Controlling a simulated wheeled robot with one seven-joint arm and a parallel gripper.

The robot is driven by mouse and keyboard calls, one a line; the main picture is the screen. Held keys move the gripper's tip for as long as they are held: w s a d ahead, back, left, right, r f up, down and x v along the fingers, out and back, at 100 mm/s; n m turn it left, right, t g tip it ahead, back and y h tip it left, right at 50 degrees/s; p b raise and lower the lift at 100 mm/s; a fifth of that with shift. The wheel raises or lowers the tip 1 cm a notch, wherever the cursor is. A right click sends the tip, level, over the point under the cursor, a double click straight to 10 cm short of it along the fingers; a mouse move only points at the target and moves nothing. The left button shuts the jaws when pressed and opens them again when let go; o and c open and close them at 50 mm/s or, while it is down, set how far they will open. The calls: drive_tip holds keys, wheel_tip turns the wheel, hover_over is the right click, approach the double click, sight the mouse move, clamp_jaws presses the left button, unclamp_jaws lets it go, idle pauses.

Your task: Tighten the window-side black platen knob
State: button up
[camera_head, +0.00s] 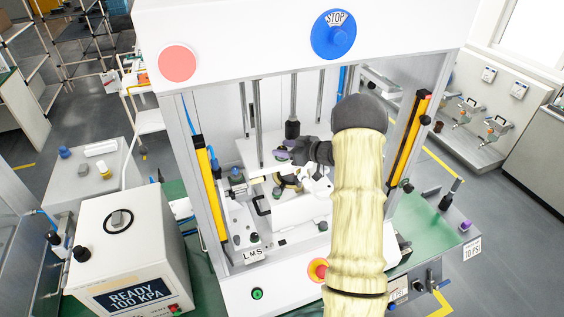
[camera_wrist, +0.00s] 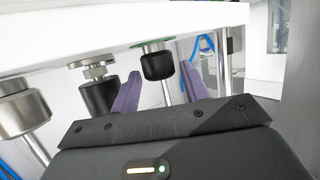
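A black knob (camera_wrist: 157,66) with a green disc above it hangs under a white plate in the wrist view. My gripper (camera_wrist: 160,78) has two purple fingers spread to either side of this knob, with gaps showing; how deep the knob sits between them is unclear. A second black knob (camera_wrist: 98,96), under a metal collar, is left of the fingers. I cannot tell which is the window-side one. In the head view my gripper (camera_head: 283,155) is inside the press frame, near a black cylinder (camera_head: 292,130) on a rod; my arm covers the area to its right.
Upright posts with yellow guards (camera_head: 207,190) flank the press opening. Steel rods (camera_wrist: 167,92) stand close to the fingers in the wrist view. A control box (camera_head: 125,245) is at left, and a red button (camera_head: 318,269) is on the press front.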

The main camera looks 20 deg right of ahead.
drive_tip(key=shift+s, duration=0.1)
drive_tip(key=p+v, duration=0.1)
drive_tip(key=v, duration=0.4)
idle(0.6)
idle(0.5)
drive_tip(key=shift+w+a+f+m+h+b, duration=0.1)
drive_tip(key=shift+w+a+m+h+b, duration=0.2)
drive_tip(key=shift+w+a+h+b, duration=0.25)
drive_tip(key=shift+w+a+f+m+t+h+b, duration=0.1)
drive_tip(key=shift+a+m+t+h+b, duration=0.15)
drive_tip(key=shift+h+b, duration=0.45)
drive_tip(key=shift+a+f+m+h+b, duration=0.1)
drive_tip(key=shift+a+m+h+b, duration=0.25)
drive_tip(key=shift+h+b, duration=0.3)
drive_tip(key=s+a+f+m+g+h+b, duration=0.1)
drive_tip(key=s+a+f+g+b, duration=0.2)
drive_tip(key=s, duration=0.7)
drive_tip(key=s+a+f+m+g+h+b, duration=0.2)
drive_tip(key=s+a+f+g+b, duration=0.1)
drive_tip(key=s+a, duration=0.4)
drive_tip(key=s+a+f+m+g+h+b, duration=0.1)
drive_tip(key=s+a+f+b, duration=0.4)
drive_tip(key=s, duration=0.8)
drive_tip(key=m+g+b, duration=0.1)
drive_tip(key=g, duration=0.1)
drive_tip(key=shift+s+f+g+b, duration=0.25)
drive_tip(key=shift+s+g+b, duration=0.05)
drive_tip(key=shift+g, duration=0.05)
